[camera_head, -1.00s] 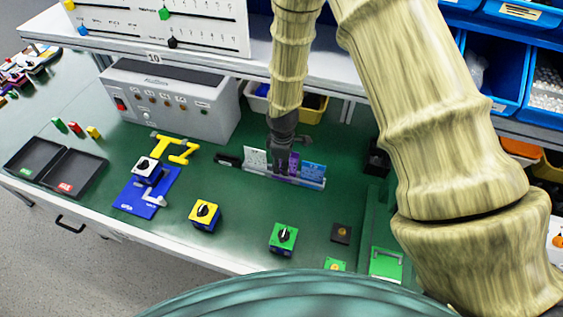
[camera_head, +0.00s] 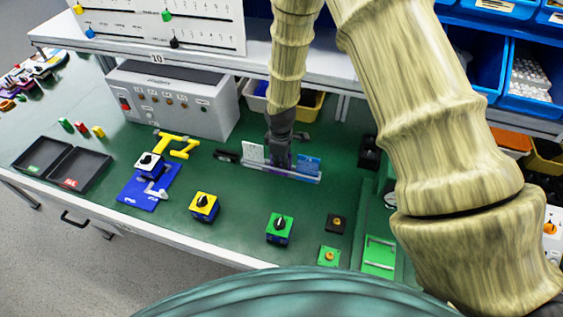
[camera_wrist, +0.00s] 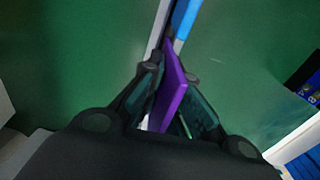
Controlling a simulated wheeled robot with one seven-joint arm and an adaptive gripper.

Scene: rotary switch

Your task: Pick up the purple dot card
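The purple dot card (camera_wrist: 174,88) stands on edge between my two fingers in the wrist view. In the head view it is mostly hidden behind my gripper (camera_head: 280,158), with a little purple showing. My gripper (camera_wrist: 171,73) points down, its fingers close against both faces of the card. The card's dots cannot be made out. A clear holder (camera_head: 308,179) lies under the row of cards. A white card (camera_head: 252,153) stands left of my gripper and a blue card (camera_head: 308,164) stands right of it.
A grey control box (camera_head: 170,100) stands at the back left. Yellow (camera_head: 204,206) and green (camera_head: 280,228) rotary switches stand in front of the holder. A small black object (camera_head: 226,156) lies left of the white card. Blue bins (camera_head: 530,95) line the right.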

